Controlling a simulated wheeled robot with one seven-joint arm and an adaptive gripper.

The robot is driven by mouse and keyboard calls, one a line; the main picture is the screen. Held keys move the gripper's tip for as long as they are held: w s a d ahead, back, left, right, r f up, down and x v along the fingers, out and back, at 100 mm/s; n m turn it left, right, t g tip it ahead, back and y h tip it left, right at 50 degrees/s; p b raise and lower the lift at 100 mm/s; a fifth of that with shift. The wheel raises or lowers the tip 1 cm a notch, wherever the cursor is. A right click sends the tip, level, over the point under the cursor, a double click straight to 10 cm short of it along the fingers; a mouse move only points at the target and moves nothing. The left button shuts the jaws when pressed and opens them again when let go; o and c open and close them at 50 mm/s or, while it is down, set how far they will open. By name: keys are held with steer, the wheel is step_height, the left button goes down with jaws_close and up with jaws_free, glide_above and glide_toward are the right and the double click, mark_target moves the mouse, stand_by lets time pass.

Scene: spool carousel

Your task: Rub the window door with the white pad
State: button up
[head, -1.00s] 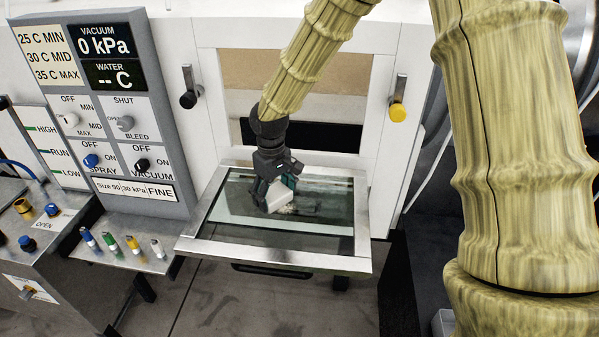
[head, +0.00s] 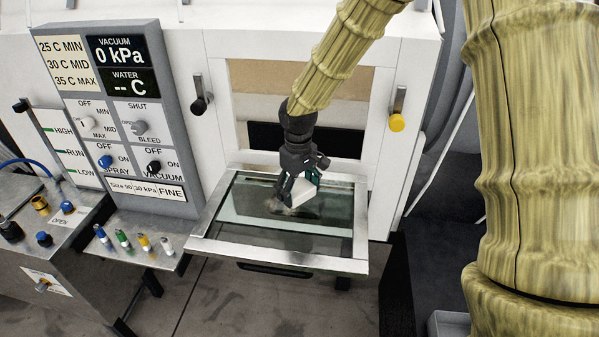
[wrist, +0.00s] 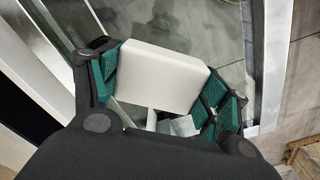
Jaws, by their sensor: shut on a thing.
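The window door (head: 262,245) is folded down flat in front of the white cabinet, a metal frame around a glass pane (head: 250,217). My gripper (head: 297,192) is over the right half of the pane, shut on the white pad (head: 303,194). In the wrist view the pad (wrist: 160,75) sits between the green-lined fingers of my gripper (wrist: 165,85). Greyish smudges (head: 275,206) show on the glass just left of the pad. The pad is at or close above the glass; I cannot tell whether it touches.
The cabinet opening (head: 300,95) is behind the door, with a black-knobbed latch (head: 199,104) and a yellow-knobbed latch (head: 397,120) beside it. A control panel (head: 120,110) stands left. A metal shelf (head: 130,250) holds several small coloured-capped vials.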

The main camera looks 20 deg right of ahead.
mark_target(299, 189)
steer(key=shift+r+p, duration=0.7)
steer(key=shift+r, duration=1.25)
steer(key=shift+s+f, duration=0.15)
steer(key=shift+f, duration=0.05)
